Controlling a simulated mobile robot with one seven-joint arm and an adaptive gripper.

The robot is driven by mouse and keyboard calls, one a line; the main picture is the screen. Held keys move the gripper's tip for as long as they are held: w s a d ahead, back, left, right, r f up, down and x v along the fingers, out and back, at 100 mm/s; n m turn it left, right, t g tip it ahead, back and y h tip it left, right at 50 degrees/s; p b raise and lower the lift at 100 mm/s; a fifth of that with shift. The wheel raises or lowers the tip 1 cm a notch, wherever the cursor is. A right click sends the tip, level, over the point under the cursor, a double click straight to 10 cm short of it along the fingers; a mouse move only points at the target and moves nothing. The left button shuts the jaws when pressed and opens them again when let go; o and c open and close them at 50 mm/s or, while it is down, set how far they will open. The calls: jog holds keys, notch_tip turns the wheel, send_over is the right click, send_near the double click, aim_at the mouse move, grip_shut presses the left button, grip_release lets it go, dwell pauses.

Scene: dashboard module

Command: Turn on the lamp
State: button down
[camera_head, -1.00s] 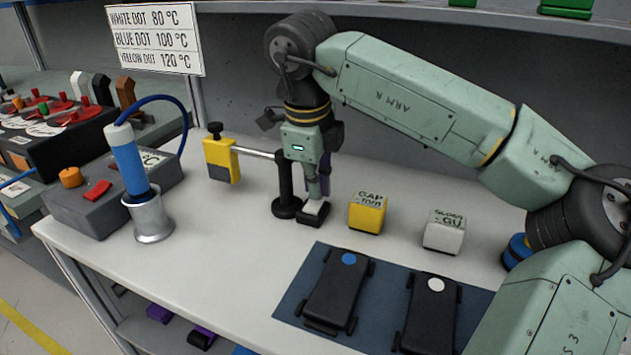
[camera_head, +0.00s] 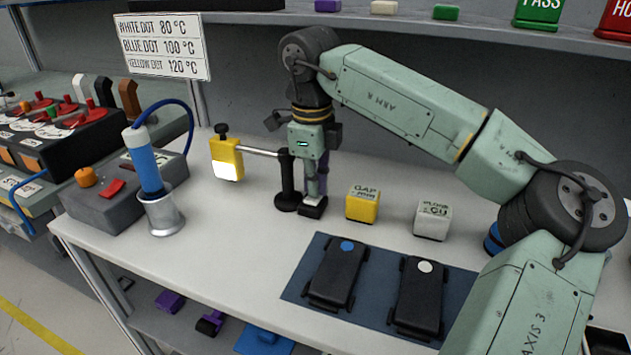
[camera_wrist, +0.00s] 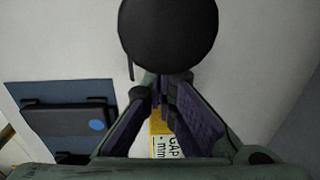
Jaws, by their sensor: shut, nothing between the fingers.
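The lamp has a yellow head (camera_head: 227,158) on a silver rod from a black post (camera_head: 288,180) with a round base. The head's lower front glows bright white. A small black switch box with a white top (camera_head: 313,207) sits just right of the base. My gripper (camera_head: 314,192) points down over the switch box, its fingers shut and empty. The tips are at or just above the white top; I cannot tell if they touch. In the wrist view a black round shape (camera_wrist: 168,32) hides the switch.
A yellow block (camera_head: 363,205) and a white block (camera_head: 432,221) stand right of the switch. A blue mat (camera_head: 376,260) with two black devices lies in front. A soldering iron (camera_head: 147,165) stands in its metal holder at left, beside a grey station (camera_head: 95,208).

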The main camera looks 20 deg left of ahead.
aim_at(311, 199)
jog(key=shift+s+r, duration=0.1)
jog(key=shift+s, duration=0.2)
notch_tip(311, 199, up, 12)
jog(key=shift+s, duration=0.4)
dwell(0.6)
